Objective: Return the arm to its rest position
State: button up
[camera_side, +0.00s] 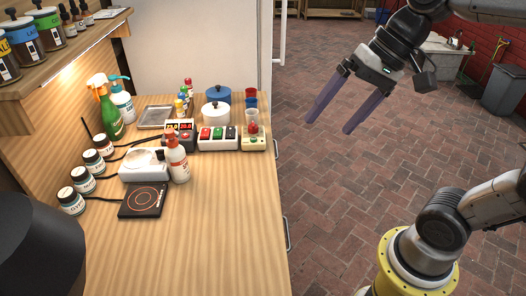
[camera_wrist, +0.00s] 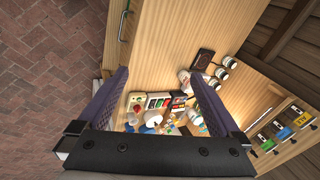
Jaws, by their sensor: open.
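My gripper (camera_side: 346,104) is at the upper right of the side view, in the air over the brick floor and to the right of the wooden counter (camera_side: 240,232). Its two long purple fingers are spread apart, with nothing between them. In the wrist view the gripper (camera_wrist: 155,80) is also open, and the counter with its items shows beyond the fingers. No part of the gripper touches the counter or anything on it.
On the counter stand a black hot plate (camera_side: 143,200), a white-and-red bottle (camera_side: 177,160), a green spray bottle (camera_side: 107,108), button box (camera_side: 217,137) and several labelled jars. A shelf (camera_side: 60,62) holds canisters. The counter's front is clear. A grey bin (camera_side: 505,90) stands far right.

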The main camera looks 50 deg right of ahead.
jog(key=w+d+f+m+y, duration=0.15)
jog(key=w+d+m, duration=0.25)
jog(key=w, duration=0.6)
jog(key=w+d+f+m+y, duration=0.1)
jog(key=w+d+m+y, duration=0.3)
jog(key=w, duration=0.6)
jog(key=w+d+f+m+t, duration=0.1)
jog(key=w+d+f+m, duration=0.2)
jog(key=d+f, duration=0.35)
jog(key=w+d+f+m+t, duration=0.1)
jog(key=w+d+f+m, duration=0.25)
jog(key=d, duration=0.55)
jog(key=s+d+f+m+t, duration=0.2)
jog(key=s+d+f+m, duration=0.1)
jog(key=d+f, duration=0.55)
jog(key=s+d+f+m+t, duration=0.1)
jog(key=s+d+f+m, duration=0.2)
jog(key=d+f, duration=0.55)
jog(key=s+a+x, duration=0.1)
jog(key=x, duration=1)
jog(key=shift+a+f, duration=0.15)
jog(key=shift+f, duration=0.3)
jog(key=shift+s, duration=0.1)
